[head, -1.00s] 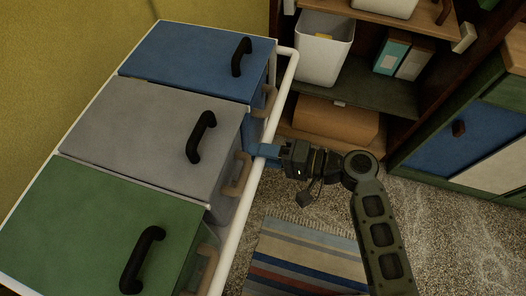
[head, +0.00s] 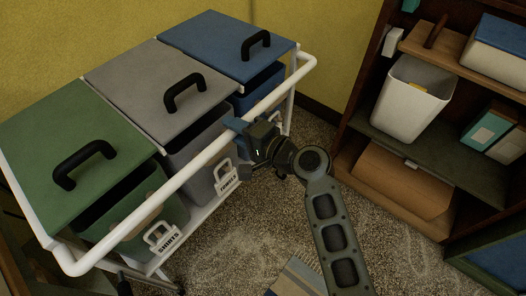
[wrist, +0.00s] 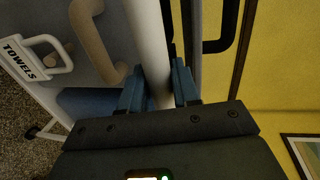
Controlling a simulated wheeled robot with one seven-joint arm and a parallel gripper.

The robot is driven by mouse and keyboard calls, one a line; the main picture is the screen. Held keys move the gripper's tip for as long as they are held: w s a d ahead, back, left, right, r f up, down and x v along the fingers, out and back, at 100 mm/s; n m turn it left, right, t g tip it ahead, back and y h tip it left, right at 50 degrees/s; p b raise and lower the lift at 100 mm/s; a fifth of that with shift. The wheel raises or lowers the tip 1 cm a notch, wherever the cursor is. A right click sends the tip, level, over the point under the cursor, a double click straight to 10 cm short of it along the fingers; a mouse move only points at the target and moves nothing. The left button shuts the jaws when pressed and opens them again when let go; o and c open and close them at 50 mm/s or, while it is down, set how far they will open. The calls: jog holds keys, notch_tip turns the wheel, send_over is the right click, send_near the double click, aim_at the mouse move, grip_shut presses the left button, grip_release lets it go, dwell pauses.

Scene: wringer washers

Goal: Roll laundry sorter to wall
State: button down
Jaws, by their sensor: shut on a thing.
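The laundry sorter (head: 190,178) is a white-framed cart with green, grey and blue lidded bins, at the left of the head view. Its lids have black handles, and the bins carry tags, two reading SHIRTS and TOWELS. My gripper (head: 240,126) is shut on the sorter's white push rail, with its blue fingers around it. In the wrist view the rail (wrist: 148,50) runs down between the two fingers (wrist: 158,88). The yellow wall (head: 275,25) is behind the sorter, close to its back side. A caster shows at the lower front end.
A dark shelf unit (head: 385,155) with a white bin (head: 408,98), a cardboard-coloured box (head: 400,182) and other boxes stands at the right. A striped rug (head: 295,279) lies at the bottom. Bare speckled floor (head: 240,245) is between sorter and shelf.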

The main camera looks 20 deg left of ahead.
jog(key=r+b+x, duration=0.1)
jog(key=b+x, duration=0.1)
jog(key=x, duration=0.5)
jog(key=shift+a+r+b, duration=0.2)
jog(key=shift+r+b, duration=0.05)
jog(key=shift+b, duration=0.05)
jog(key=c, duration=1)
grip_release()
jog(key=shift+a, duration=0.1)
jog(key=shift+o, duration=0.2)
jog(key=shift+w, duration=0.1)
jog(key=p+v, duration=0.1)
jog(key=v, duration=0.6)
jog(key=shift+d, duration=0.35)
